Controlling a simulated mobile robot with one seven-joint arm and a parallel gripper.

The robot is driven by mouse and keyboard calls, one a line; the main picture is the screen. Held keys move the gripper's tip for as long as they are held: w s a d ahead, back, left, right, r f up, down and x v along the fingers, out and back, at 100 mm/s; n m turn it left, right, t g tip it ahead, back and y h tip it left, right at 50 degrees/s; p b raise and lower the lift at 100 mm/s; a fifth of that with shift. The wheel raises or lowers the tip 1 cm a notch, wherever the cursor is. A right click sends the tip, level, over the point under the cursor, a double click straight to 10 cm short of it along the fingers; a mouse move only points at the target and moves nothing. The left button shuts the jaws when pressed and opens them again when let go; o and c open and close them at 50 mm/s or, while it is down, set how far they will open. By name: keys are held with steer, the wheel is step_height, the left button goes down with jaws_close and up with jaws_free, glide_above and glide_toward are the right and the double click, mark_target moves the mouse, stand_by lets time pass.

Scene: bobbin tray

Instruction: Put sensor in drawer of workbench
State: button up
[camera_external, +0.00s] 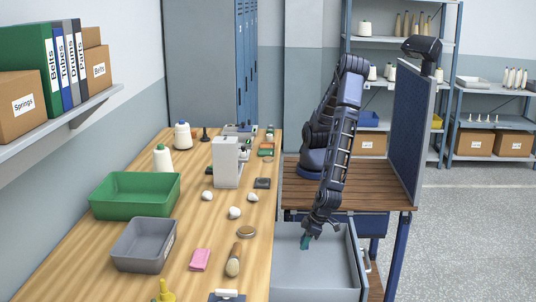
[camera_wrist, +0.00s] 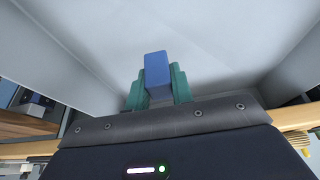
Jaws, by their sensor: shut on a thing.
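The sensor shows as a blue block (camera_wrist: 157,70) in the wrist view, held between the teal fingertips of my gripper (camera_wrist: 158,88). In the external view my gripper (camera_external: 305,241) points down into the open grey drawer (camera_external: 318,280); the sensor cannot be made out there. The drawer sticks out from the right side of the wooden workbench (camera_external: 205,250), with its handle on the right. In the wrist view the pale drawer floor (camera_wrist: 225,50) lies beyond the sensor. Whether the sensor touches the floor cannot be told.
On the workbench stand a green bin (camera_external: 135,205), a grey bin (camera_external: 140,258), a white machine (camera_external: 226,165), a pink pad (camera_external: 200,259) and a brush (camera_external: 234,262). A blue panel (camera_external: 412,130) stands right of my arm. The visible drawer floor is bare.

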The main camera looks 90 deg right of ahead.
mark_target(304, 259)
steer(key=shift+f, duration=2.65)
steer(key=shift+f, duration=0.1)
steer(key=o, duration=1)
steer(key=v, duration=1.2)
steer(key=shift+s, duration=0.1)
